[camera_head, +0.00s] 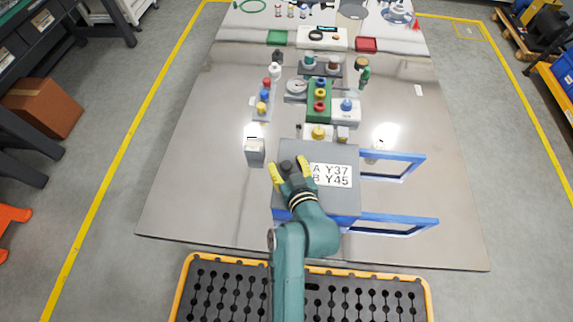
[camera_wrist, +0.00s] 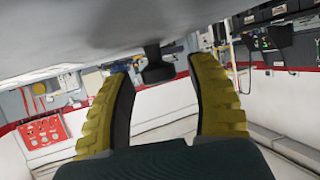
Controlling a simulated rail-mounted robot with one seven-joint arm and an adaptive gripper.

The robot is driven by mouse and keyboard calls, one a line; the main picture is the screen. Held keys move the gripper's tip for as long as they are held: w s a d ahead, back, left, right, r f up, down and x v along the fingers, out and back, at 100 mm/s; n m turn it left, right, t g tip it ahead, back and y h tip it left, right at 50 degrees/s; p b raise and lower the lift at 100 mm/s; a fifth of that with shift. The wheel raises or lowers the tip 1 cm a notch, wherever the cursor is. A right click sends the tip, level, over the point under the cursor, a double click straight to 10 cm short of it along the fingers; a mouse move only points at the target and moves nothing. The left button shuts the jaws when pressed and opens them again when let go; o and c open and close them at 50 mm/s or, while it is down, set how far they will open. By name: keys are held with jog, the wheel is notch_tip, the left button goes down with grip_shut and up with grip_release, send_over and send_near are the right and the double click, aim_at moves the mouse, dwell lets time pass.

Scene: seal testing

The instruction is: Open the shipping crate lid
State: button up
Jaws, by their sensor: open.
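The shipping crate's grey lid (camera_head: 320,151) lies flat and closed-looking near the table front, with a white label (camera_head: 332,175) reading "A Y37" and "B Y45". A dark knob (camera_head: 286,166) stands at the lid's left side. My gripper (camera_head: 289,171) is open, its yellow fingers on either side of the knob. In the wrist view the dark knob (camera_wrist: 157,70) sits between my open fingers (camera_wrist: 157,72), with gaps on both sides, against the grey lid surface (camera_wrist: 90,35). The crate's body is mostly hidden under the lid and my arm.
Blue-framed parts (camera_head: 392,155) stick out right of the crate. A small grey box (camera_head: 255,151) stands to its left. A green block with coloured knobs (camera_head: 320,100) and other fixtures stand behind. The left and right table areas are largely clear.

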jog(key=shift+w+f, duration=0.1)
jog(key=shift+w, duration=0.15)
jog(key=shift+c, duration=0.2)
